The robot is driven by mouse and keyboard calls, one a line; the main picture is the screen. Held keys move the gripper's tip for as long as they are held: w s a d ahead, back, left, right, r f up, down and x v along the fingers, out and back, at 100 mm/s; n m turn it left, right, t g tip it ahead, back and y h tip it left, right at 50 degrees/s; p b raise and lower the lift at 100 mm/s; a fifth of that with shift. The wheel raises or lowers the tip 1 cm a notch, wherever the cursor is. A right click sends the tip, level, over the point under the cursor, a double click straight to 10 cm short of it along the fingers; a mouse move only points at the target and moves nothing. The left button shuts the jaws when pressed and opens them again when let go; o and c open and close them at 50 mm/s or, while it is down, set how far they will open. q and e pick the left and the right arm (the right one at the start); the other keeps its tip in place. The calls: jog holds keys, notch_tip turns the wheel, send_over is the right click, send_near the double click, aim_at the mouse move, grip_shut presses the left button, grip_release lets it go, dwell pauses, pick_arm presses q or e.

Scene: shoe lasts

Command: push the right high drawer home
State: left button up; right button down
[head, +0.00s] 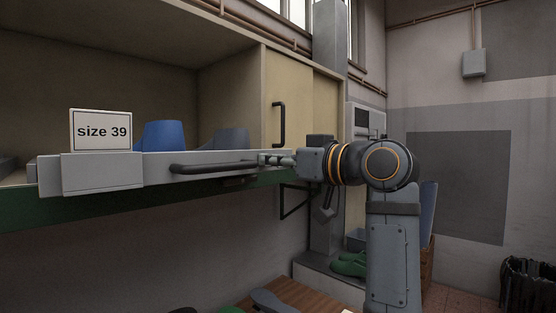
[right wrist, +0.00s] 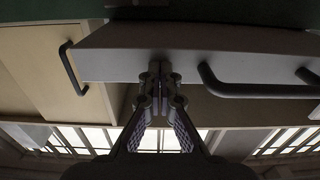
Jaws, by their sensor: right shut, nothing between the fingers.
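The drawer (head: 215,159) shows in the head view as a long light-grey front with a dark bar handle (head: 215,167). A "size 39" card (head: 101,130) stands above its left part. A blue shoe last (head: 164,135) and a grey one (head: 232,139) show behind the front. My right gripper (head: 268,159) is shut and empty at the right end of the front, beside the handle. In the right wrist view its fingertips (right wrist: 160,72) are at the grey drawer face (right wrist: 195,60), with the handle (right wrist: 250,90) to their right. I cannot tell whether they touch. My left gripper is out of view.
A cream cabinet door (head: 299,105) with a black handle stands behind the drawer's right end. A grey post (head: 329,60) rises beside it. Green shoe lasts (head: 349,264) lie lower down, and a dark bin (head: 527,284) is at the right. Open floor lies before the bin.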

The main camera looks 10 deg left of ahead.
jog(key=shift+b+x, duration=0.3)
jog(key=shift+x, duration=1.95)
